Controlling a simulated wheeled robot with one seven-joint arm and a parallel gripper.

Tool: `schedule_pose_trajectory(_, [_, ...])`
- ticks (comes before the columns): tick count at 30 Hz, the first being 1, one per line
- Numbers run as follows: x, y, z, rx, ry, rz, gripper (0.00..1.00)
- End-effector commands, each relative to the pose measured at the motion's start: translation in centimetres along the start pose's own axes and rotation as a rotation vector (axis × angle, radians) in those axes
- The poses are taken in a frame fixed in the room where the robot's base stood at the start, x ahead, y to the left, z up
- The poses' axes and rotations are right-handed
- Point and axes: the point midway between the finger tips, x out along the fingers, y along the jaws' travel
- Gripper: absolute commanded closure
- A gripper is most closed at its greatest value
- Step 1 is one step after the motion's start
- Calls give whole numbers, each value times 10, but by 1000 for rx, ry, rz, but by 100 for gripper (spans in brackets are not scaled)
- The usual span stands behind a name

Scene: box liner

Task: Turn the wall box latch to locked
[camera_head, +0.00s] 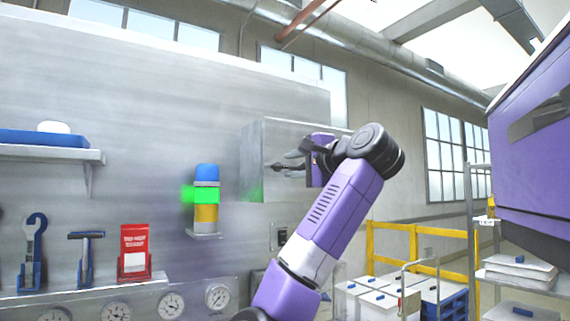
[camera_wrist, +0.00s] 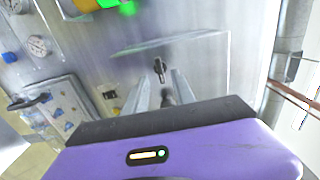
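The wall box (camera_head: 262,150) is a grey metal box on the wall panel. Its front face also fills the middle of the wrist view (camera_wrist: 205,62). A small dark latch (camera_wrist: 159,67) stands on that face, just beyond my fingertips. My gripper (camera_head: 290,165) is at the box front, its grey fingers pointing at the face. In the wrist view my gripper (camera_wrist: 162,80) has its two fingers spread on either side of a dark part, with the latch ahead between them. I cannot tell whether the fingers touch the latch, or its exact turn.
A blue, green-lit and yellow stack light (camera_head: 206,213) stands on a bracket left of the box. A shelf (camera_head: 95,292) with tools and a red packet (camera_head: 134,240) is at lower left. Yellow rails (camera_head: 390,228) and carts stand at right. A purple machine (camera_head: 530,150) hangs at far right.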

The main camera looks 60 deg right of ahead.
Motion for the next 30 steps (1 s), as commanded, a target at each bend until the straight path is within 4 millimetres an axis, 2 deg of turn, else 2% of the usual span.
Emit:
schedule_pose_trajectory(3, [19,-1,1,0,-2,3,69])
schedule_pose_trajectory(9, [37,-1,0,-1,-1,0,69])
schedule_pose_trajectory(19, [40,0,0,-1,0,-2,69])
schedule_pose_trajectory(24, [40,0,0,-1,1,-1,100])
schedule_pose_trajectory(30, [40,0,0,-2,1,-1,100])
